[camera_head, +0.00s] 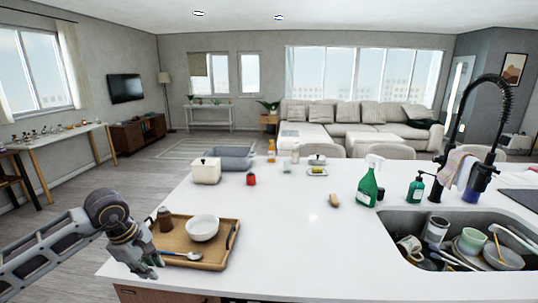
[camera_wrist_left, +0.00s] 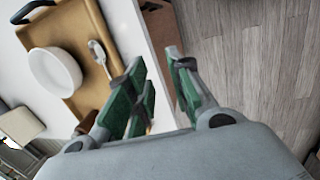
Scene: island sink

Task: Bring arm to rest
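My left gripper (camera_head: 150,268) is over the left front edge of the white island, beside the wooden tray (camera_head: 215,262). In the left wrist view the fingers of my left gripper (camera_wrist_left: 158,75) stand apart with a gap between them, and nothing is held. The tray holds a white bowl (camera_head: 202,228), a spoon (camera_head: 180,256) and a small brown jar (camera_head: 165,219). The bowl (camera_wrist_left: 55,72) and the spoon (camera_wrist_left: 99,55) also show in the left wrist view. My right gripper is in neither view.
The white countertop (camera_head: 290,240) is clear between the tray and the sink (camera_head: 400,219). The sink holds dishes. A green spray bottle (camera_head: 367,185) and a soap bottle (camera_head: 416,189) stand behind it. A grey bin (camera_head: 237,163) and a white canister (camera_head: 206,171) stand farther back.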

